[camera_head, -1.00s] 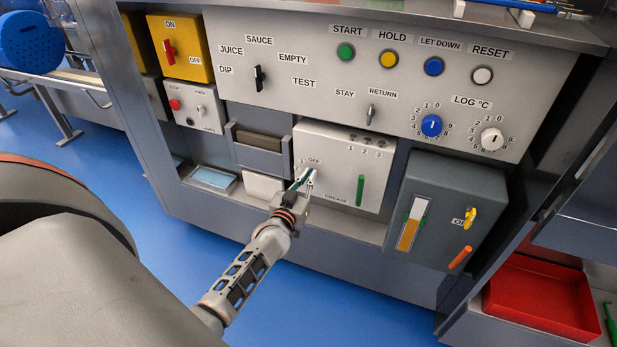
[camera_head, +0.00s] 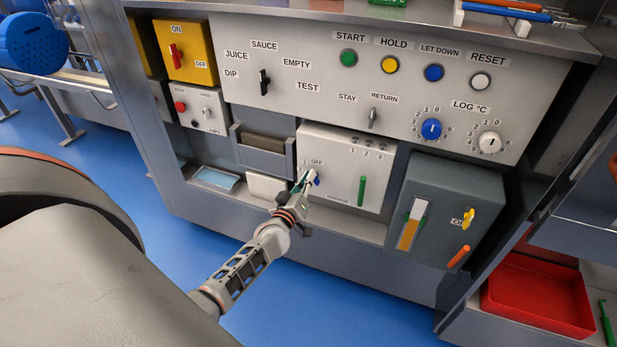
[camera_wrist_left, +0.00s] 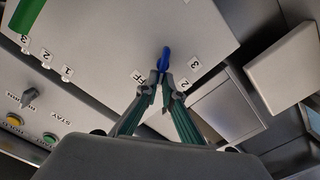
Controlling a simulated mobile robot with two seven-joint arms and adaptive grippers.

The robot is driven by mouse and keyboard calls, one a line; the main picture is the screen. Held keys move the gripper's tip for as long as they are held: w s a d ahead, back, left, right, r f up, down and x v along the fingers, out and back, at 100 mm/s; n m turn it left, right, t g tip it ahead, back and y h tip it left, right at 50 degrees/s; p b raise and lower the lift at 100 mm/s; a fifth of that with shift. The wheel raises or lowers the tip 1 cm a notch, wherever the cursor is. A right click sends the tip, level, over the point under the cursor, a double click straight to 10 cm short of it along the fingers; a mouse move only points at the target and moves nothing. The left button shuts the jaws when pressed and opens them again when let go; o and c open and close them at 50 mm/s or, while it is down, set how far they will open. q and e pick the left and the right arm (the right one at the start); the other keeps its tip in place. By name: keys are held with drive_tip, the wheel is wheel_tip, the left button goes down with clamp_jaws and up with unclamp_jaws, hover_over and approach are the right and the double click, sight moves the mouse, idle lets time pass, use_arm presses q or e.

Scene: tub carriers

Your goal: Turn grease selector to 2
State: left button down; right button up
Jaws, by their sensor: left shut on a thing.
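The grease selector is a small blue knob (camera_head: 317,182) on the front of the white grease box (camera_head: 336,194), under the OFF label. In the left wrist view the blue knob (camera_wrist_left: 165,57) stands out between the OFF label and the labels 2 and 3. My left gripper (camera_head: 309,178) is shut on the knob, its green-and-grey fingers reaching in from the lower left; the fingertips (camera_wrist_left: 163,78) meet at its near end. They hide part of the knob and the label between OFF and 2, so I cannot tell which mark it points to. My right gripper is not in view.
A green lever (camera_head: 361,191) stands on the same box, right of the knob. A dark grey box (camera_head: 450,190) with yellow and orange handles is further right. A ledge (camera_head: 352,228) runs below. A grey compartment (camera_head: 262,157) is at upper left.

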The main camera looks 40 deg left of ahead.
use_arm(q)
drive_tip(key=shift+s+a+f+n+b, duration=0.15)
drive_tip(key=shift+f+n, duration=0.15)
drive_tip(key=shift+n, duration=1.55)
drive_tip(key=shift+w+a+f+n+b, duration=0.1)
drive_tip(key=shift+a+f+n+b, duration=0.15)
drive_tip(key=shift+n, duration=1.55)
drive_tip(key=shift+s+a+f+n+b, duration=0.1)
drive_tip(key=shift+f+n, duration=0.25)
drive_tip(key=shift+n, duration=1.5)
drive_tip(key=c, duration=2.2)
unclamp_jaws()
